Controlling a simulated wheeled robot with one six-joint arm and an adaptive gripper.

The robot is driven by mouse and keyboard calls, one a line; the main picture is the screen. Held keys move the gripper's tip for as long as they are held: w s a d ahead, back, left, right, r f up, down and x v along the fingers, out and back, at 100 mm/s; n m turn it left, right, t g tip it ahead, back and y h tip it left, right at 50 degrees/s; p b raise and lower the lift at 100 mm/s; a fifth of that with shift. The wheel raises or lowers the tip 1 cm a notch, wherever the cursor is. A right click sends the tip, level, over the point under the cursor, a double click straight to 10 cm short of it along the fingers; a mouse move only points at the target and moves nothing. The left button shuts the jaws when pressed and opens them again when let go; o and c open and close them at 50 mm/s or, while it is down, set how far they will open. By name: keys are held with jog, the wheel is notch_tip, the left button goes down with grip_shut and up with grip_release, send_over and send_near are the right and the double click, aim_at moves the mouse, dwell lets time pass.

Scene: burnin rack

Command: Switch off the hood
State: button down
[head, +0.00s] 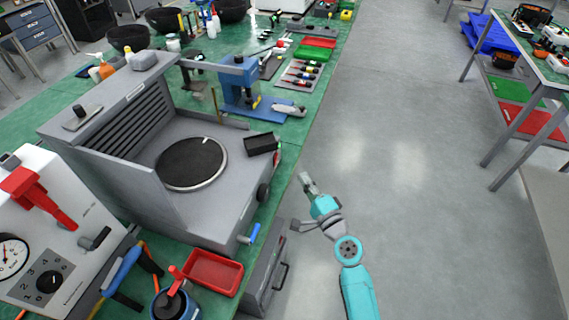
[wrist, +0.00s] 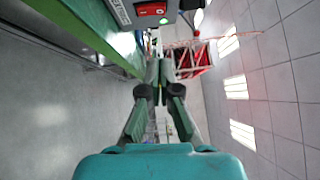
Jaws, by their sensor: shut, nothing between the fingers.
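The hood is a grey open-fronted box (head: 210,205) with a slatted back, a round dark plate and side walls, standing on the green bench at the left. On its right-hand end, a small red and green spot (head: 277,156) shows near the bench edge. In the wrist view, a grey housing at the top carries a red switch (wrist: 151,9) with a lit green lamp (wrist: 163,20) beside it. My gripper (head: 304,180) is shut and empty over the aisle, to the right of the hood and apart from it. Its closed fingers (wrist: 159,66) point below the switch in the wrist view.
The green bench (head: 286,140) runs along the left, with a blue press (head: 238,82), a red tray (head: 213,272) and a grey drawer unit (head: 265,270) near the hood. The floor aisle (head: 390,150) is clear. Another bench (head: 530,60) stands at the right.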

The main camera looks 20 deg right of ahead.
aim_at(276, 159)
jog(key=shift+w+a+r, duration=0.15)
jog(key=shift+w+a, duration=0.5)
jog(key=shift+w, duration=0.55)
jog(key=shift+w+a+r, duration=0.15)
jog(key=shift+w+a, duration=0.55)
jog(key=shift+w, duration=0.5)
jog(key=shift+w+a+r, duration=0.15)
jog(key=shift+w+a, duration=0.5)
jog(key=shift+w, duration=0.55)
jog(key=shift+w+a+r, duration=0.1)
jog(key=shift+a, duration=0.05)
